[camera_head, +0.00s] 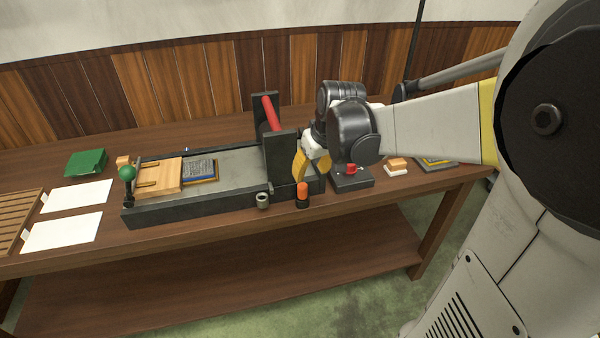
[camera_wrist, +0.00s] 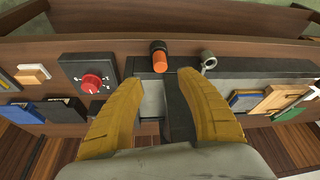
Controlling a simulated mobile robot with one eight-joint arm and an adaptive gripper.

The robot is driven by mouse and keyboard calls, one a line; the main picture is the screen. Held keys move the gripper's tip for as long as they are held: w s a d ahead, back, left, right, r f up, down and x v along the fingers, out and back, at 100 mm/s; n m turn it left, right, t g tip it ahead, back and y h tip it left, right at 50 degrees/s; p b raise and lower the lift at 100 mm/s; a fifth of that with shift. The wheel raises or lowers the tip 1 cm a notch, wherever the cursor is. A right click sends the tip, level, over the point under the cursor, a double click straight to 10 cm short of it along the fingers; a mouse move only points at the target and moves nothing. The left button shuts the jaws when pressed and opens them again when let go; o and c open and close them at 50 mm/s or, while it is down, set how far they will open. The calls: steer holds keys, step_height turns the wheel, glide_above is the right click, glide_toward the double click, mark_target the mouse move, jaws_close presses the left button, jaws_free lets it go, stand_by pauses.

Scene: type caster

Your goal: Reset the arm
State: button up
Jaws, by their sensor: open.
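My gripper (camera_wrist: 158,108) is open, with its two yellow fingers spread and nothing between them. In the head view my gripper (camera_head: 301,168) hangs at the right end of the black press bed, beside the upright that carries the red roller (camera_head: 271,113). My arm reaches in from the right. In the wrist view an orange-topped black cylinder (camera_wrist: 159,57) lies beyond the fingertips, apart from them. It also shows in the head view (camera_head: 302,194), just below the gripper.
The press bed (camera_head: 240,163) holds a wooden block (camera_head: 160,177) and a blue-edged plate (camera_head: 200,170).

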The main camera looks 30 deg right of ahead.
steer(key=shift+s+r, duration=0.1)
steer(key=shift+r, duration=0.2)
steer(key=s+a+r+t, duration=0.2)
steer(key=s+a+r, duration=0.1)
steer(key=s+a, duration=1)
steer(key=shift+a+r+n+t, duration=0.2)
steer(key=shift+a+n+t, duration=0.15)
steer(key=shift+a, duration=0.75)
